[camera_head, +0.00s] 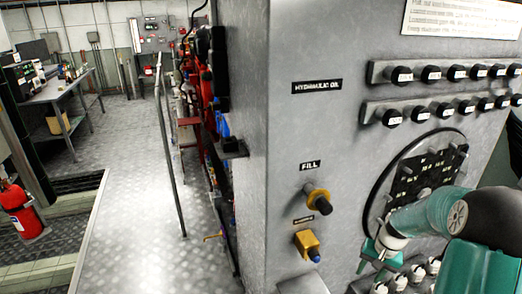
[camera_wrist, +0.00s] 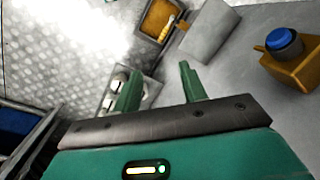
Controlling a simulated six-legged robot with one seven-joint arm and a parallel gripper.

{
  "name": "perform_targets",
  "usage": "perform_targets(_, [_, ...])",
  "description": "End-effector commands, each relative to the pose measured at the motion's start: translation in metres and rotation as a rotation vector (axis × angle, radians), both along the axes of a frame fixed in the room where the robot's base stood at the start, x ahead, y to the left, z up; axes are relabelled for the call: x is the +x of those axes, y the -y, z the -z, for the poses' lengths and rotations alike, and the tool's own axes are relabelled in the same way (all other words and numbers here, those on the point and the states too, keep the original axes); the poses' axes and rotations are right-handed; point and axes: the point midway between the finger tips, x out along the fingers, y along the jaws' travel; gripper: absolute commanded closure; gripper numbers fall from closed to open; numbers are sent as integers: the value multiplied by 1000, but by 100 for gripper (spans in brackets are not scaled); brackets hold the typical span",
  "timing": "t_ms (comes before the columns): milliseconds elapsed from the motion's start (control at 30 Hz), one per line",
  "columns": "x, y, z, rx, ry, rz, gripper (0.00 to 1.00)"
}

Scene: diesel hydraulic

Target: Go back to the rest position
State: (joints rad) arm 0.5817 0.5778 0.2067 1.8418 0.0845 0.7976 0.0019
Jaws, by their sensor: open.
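My gripper (camera_wrist: 160,88) shows in the wrist view with its two green fingers spread apart and nothing between them. In the head view my teal and black arm reaches in from the lower right, in front of the grey hydraulic panel (camera_head: 290,150). The gripper end (camera_head: 366,258) is low beside the panel face there, and its fingers are small and partly hidden. In the wrist view a yellow block with a blue cap (camera_wrist: 284,44) is to the right of the fingers, apart from them.
The panel carries rows of black knobs (camera_head: 431,74), a round black plate (camera_head: 425,170), a yellow-and-black fill knob (camera_head: 318,199) and a yellow block (camera_head: 307,244). A walkway (camera_head: 135,200) with a railing (camera_head: 168,150) is open at left. A red extinguisher (camera_head: 22,212) stands far left.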

Motion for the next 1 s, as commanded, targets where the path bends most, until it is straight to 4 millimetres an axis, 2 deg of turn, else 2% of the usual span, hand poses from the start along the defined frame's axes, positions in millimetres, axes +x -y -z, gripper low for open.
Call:
perform_targets(33, [-2,-9,-23,-28,20,-25,58])
perform_targets(200, [-16,-39,-84,-100,73,-97,58])
perform_targets(500, [-62,-92,-172,-202,185,-205,58])
perform_targets(800, [-126,-137,-233,-269,314,-298,58])
perform_targets(1000, [-174,-160,-256,-290,411,-354,58])
